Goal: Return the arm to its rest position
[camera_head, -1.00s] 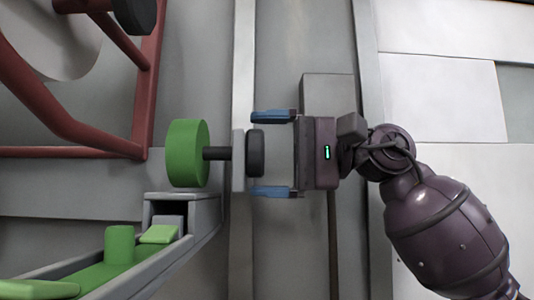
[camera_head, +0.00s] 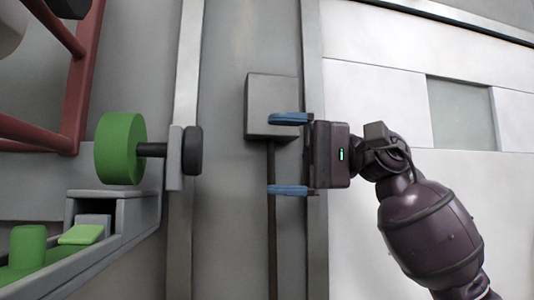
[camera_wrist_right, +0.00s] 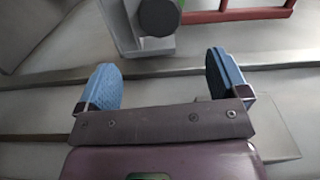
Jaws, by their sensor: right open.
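My right gripper (camera_head: 288,154) is open and empty in the head view, with its two blue fingers pointing left. Its arm comes in from the right. A dark round knob (camera_head: 193,150) on a black shaft with a green wheel (camera_head: 120,148) stands to the left of the fingertips, with a clear gap between. In the right wrist view the gripper's fingers (camera_wrist_right: 165,85) are spread apart with nothing between them. The dark knob (camera_wrist_right: 159,17) shows beyond them at the top. My left gripper is not in view.
A grey box (camera_head: 265,105) on the wall lies behind the upper finger. A red frame (camera_head: 85,70) is at the upper left. A grey tray (camera_head: 125,220) with green blocks (camera_head: 80,234) is at the lower left. Pale panels (camera_head: 370,90) fill the right side.

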